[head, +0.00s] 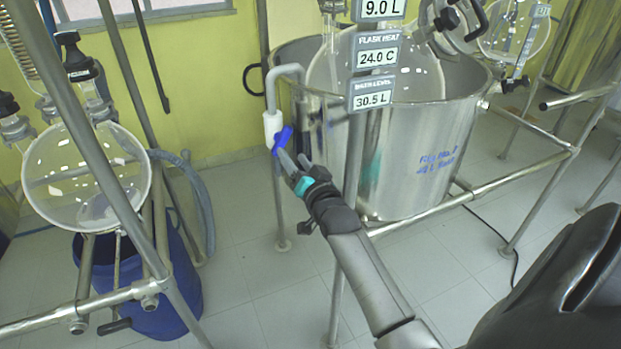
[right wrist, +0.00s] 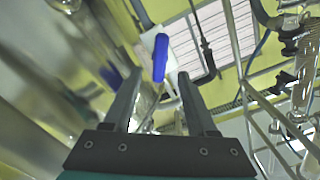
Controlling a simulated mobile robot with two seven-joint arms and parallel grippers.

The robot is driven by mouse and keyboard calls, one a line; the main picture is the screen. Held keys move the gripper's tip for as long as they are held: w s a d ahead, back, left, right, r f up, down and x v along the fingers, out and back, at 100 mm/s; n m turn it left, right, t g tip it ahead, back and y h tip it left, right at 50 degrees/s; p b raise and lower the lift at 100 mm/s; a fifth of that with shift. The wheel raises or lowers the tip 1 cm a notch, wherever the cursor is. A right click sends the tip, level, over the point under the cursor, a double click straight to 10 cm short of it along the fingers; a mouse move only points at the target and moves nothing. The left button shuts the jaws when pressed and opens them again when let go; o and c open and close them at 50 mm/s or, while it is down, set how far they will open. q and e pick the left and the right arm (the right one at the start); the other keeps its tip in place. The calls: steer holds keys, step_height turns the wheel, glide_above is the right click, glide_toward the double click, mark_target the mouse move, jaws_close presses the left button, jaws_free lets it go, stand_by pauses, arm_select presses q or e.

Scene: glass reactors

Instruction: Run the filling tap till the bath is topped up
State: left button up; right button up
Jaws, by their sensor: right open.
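The filling tap has a white body (head: 272,124) and a blue lever (head: 283,138), under a grey bent pipe hooked over the left rim of the bath. The bath is a large steel vessel (head: 415,150) with a round glass flask inside; its water surface is hard to make out. My right gripper (head: 291,164) is open just below and beside the blue lever. In the right wrist view the lever (right wrist: 160,58) appears between and beyond the two fingertips (right wrist: 158,88); I cannot tell whether they touch it. My left gripper is out of view.
The display plates (head: 375,77) read 9.0 L, 24.0 C and, for bath level, 30.5 L. A steel post stands close right of my gripper. A glass flask (head: 85,178) above a blue drum (head: 140,300) stands left. Tiled floor lies between.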

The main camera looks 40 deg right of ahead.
steer(key=v, duration=0.9)
steer(key=shift+p, duration=0.4)
steer(key=shift+a, duration=0.1)
stand_by(6.6)
